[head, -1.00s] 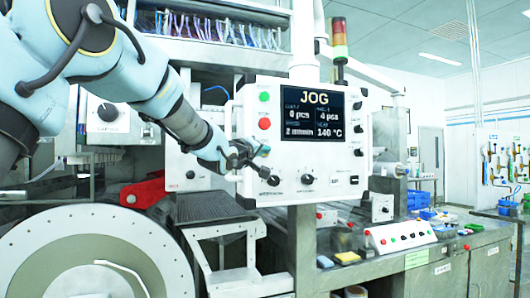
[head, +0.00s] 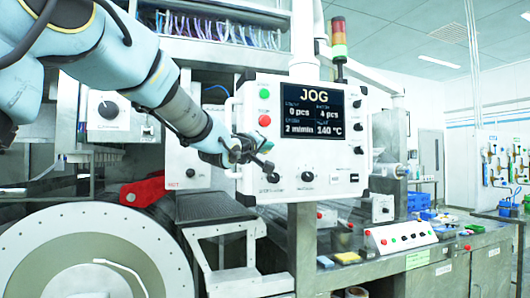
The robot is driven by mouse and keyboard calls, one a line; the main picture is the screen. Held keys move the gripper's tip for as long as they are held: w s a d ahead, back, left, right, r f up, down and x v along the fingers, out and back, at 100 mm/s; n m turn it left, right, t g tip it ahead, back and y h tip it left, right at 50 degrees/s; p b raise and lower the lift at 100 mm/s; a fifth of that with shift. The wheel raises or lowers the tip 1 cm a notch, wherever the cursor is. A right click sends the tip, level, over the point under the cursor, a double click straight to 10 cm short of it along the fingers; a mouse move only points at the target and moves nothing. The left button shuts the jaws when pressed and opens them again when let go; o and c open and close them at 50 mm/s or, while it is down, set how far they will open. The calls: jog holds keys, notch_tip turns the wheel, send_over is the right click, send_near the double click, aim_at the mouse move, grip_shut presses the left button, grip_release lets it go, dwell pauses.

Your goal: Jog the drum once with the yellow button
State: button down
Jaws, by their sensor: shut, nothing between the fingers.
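The white control panel (head: 222,181) stands at the middle of the head view. Its screen (head: 314,113) reads JOG, 0 pcs, 4 pcs, 2 m/min and 140 °C. A green button (head: 264,94) and a red button (head: 264,120) sit in a column left of the screen. No yellow button shows on the panel; my gripper covers the area below the red button. My gripper (head: 266,158) is shut and empty in front of the panel's lower left; I cannot tell whether it touches. A large round drum-like disc (head: 30,245) is at the lower left.
Black knobs (head: 308,176) line the panel's lower edge. A signal tower (head: 339,40) rises behind it. A sloped button box (head: 400,236) stands on the bench at the lower right, with blue bins (head: 420,201) behind. A red lever (head: 142,191) lies left of my gripper.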

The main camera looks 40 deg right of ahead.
jog(key=s+b, duration=0.1)
jog(key=s+a+b, duration=0.1)
jog(key=s, duration=0.1)
jog(key=shift+s+a, duration=0.2)
jog(key=shift+s, duration=0.1)
dwell(0.6)
